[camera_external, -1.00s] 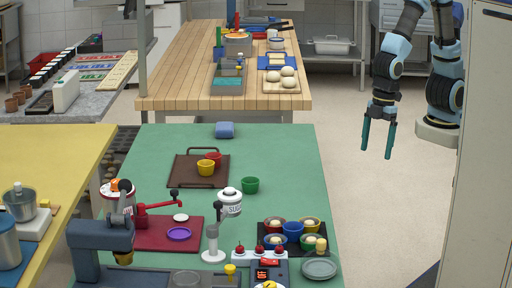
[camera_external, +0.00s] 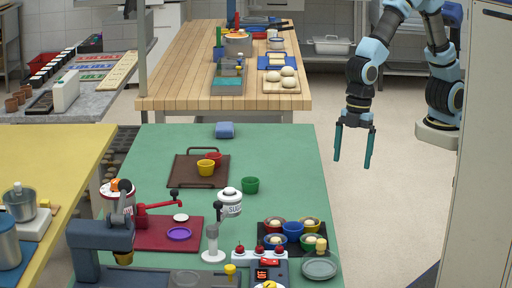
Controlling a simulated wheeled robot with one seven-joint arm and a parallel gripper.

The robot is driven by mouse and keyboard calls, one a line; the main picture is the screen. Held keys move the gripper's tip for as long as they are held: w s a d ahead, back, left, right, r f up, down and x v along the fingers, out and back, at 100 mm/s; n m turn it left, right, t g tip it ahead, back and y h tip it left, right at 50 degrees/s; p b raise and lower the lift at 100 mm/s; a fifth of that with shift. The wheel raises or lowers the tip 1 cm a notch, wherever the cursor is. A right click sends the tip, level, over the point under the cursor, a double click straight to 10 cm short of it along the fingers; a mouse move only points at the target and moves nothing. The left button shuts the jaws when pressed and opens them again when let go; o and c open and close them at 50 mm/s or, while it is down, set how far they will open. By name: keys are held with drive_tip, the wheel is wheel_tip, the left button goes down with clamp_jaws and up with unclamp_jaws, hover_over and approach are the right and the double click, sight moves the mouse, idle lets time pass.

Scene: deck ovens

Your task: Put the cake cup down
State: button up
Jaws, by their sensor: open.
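Several coloured cups stand on the green table. A red cup (camera_external: 214,157) and a yellow cup (camera_external: 206,168) are on a brown tray (camera_external: 185,178) with handles. A green cup (camera_external: 250,185) stands on the bare table just right of that tray. A blue cup (camera_external: 292,232) stands among several cups with pale filling on a dark tray at the front right. My gripper (camera_external: 353,161) is open and empty, pointing down over the floor to the right of the green table, apart from all the cups.
The green table (camera_external: 285,160) has free room at its back and right. A white sugar canister (camera_external: 230,203), a red press (camera_external: 160,230) and a grey plate (camera_external: 319,268) are nearer the front. A tall cabinet (camera_external: 480,190) stands right.

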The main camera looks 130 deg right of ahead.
drive_tip(key=w+d+f+n+y, duration=0.1)
drive_tip(key=w+n, duration=0.2)
drive_tip(key=w, duration=0.7)
drive_tip(key=w+d+f+n+y, duration=0.1)
drive_tip(key=w+d+f+n, duration=0.15)
drive_tip(key=w, duration=0.85)
hover_over(293, 226)
drive_tip(key=w, duration=0.1)
drive_tip(key=shift+n, duration=0.45)
drive_tip(key=x, duration=0.4)
drive_tip(key=shift+s+d+f+p, duration=0.25)
drive_tip(key=shift+p, duration=0.1)
drive_tip(key=shift+p+x, duration=1.25)
drive_tip(key=shift+x, duration=1.45)
drive_tip(key=shift+s, duration=0.2)
drive_tip(key=c, duration=1.5)
